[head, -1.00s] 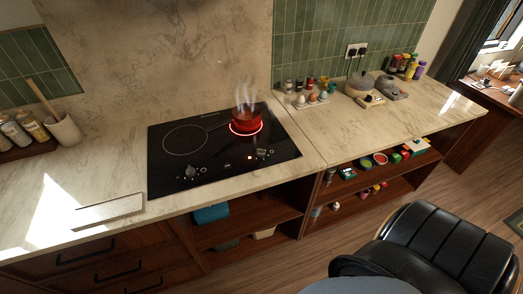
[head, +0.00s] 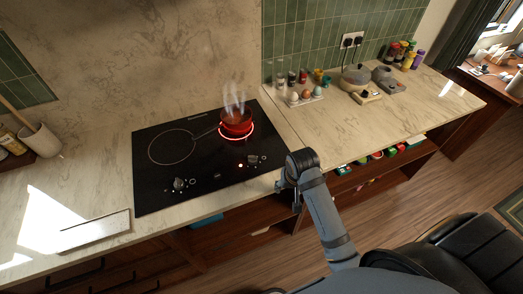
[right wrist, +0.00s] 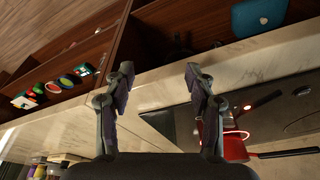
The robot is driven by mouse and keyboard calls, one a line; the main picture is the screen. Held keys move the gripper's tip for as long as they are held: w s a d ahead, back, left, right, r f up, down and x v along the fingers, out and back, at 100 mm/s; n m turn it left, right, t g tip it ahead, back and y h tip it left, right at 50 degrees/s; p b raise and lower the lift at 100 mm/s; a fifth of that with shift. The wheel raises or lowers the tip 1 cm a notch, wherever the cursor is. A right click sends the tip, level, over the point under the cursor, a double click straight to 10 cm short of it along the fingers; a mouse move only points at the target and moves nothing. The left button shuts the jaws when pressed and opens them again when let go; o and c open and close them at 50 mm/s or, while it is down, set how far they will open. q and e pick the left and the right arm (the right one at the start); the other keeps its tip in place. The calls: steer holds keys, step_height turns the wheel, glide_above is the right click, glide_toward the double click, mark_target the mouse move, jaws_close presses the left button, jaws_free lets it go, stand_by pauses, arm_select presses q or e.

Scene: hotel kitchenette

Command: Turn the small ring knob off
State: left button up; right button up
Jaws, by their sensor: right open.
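The black cooktop (head: 160,195) is set in the counter. Its right knob (head: 253,160) sits at the front edge side, below the small ring (head: 222,137), which glows red. A red pot (head: 236,121) stands on that ring and steams. A red light shows beside the knob. My right gripper (head: 283,184) is at the counter's front edge, right of and nearer than the knob, apart from it. In the right wrist view its two fingers (right wrist: 160,78) are spread and empty, with the cooktop (right wrist: 268,117) to their right. My left gripper is not in view.
A second knob (head: 179,184) is at the cooktop's left. A flat board (head: 95,231) lies at the left front of the counter. A tray with eggs (head: 305,96) stands at the back. Open shelves are under the counter, and a black chair (head: 470,250) is at lower right.

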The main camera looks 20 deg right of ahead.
mark_target(253, 157)
steer(key=w+m, duration=0.1)
steer(key=w, duration=0.1)
steer(key=w+a+r+m, duration=0.1)
steer(key=w, duration=0.2)
steer(key=w+a+r+m, duration=0.1)
steer(key=w, duration=0.1)
steer(key=shift+w+g, duration=0.15)
steer(key=shift+g, duration=0.25)
steer(key=w+a+r+m+g+y, duration=0.1)
steer(key=w+a+r+m, duration=0.35)
steer(key=w+r, duration=0.45)
step_height(253, 157, down, 7)
steer(key=b, duration=0.5)
steer(key=shift+w, duration=0.1)
steer(key=shift+w+f+p, duration=0.1)
steer(key=shift+f+p, duration=0.15)
steer(key=shift+p, duration=0.3)
step_height(253, 157, down, 2)
steer(key=shift+f, duration=0.65)
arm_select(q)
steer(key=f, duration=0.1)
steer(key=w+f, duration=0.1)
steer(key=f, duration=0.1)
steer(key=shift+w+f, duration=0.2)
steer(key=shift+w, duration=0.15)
arm_select(e)
steer(key=shift+w, duration=0.1)
